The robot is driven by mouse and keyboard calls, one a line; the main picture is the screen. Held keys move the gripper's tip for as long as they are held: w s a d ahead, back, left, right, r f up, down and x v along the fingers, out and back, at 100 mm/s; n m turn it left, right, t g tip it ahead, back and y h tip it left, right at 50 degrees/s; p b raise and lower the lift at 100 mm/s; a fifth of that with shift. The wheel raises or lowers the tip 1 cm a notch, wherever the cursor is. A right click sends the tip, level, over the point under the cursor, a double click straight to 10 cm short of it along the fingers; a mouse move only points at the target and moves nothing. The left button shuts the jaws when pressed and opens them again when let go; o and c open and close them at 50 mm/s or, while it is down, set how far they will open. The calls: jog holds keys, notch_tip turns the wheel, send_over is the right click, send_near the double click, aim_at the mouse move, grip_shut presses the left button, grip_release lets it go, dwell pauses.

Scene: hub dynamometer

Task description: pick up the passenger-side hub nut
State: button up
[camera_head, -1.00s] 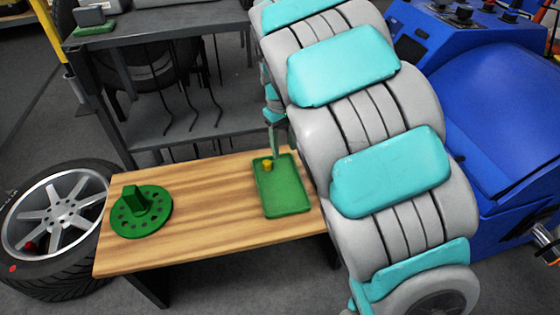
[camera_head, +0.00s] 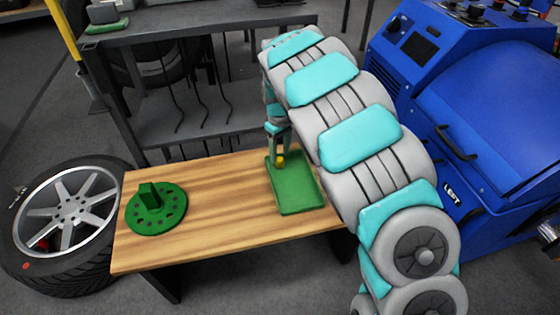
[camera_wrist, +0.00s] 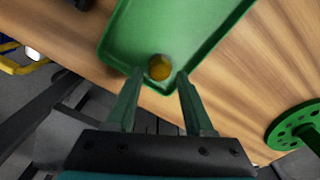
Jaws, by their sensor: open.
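A small yellow-gold hub nut (camera_head: 280,161) lies in the far end of the shallow green tray (camera_head: 299,195) on the wooden bench. In the wrist view the nut (camera_wrist: 160,68) sits just beyond and between the fingertips, near the tray's near wall. My gripper (camera_wrist: 157,80) is open, with a finger on each side of the line to the nut; it holds nothing. In the head view my gripper (camera_head: 279,150) hangs over the far end of the tray, right at the nut. I cannot tell whether the fingers touch the tray.
A green round plate with holes and an upright block (camera_head: 156,208) stands on the left of the wooden bench (camera_head: 225,215). A wheel (camera_head: 66,220) leans at the bench's left. A dark metal rack (camera_head: 180,120) is behind it, and a blue machine (camera_head: 480,110) at the right.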

aim_at(280, 162)
notch_tip(280, 162, down, 3)
jog(key=shift+r, duration=0.15)
grip_shut()
dwell(0.4)
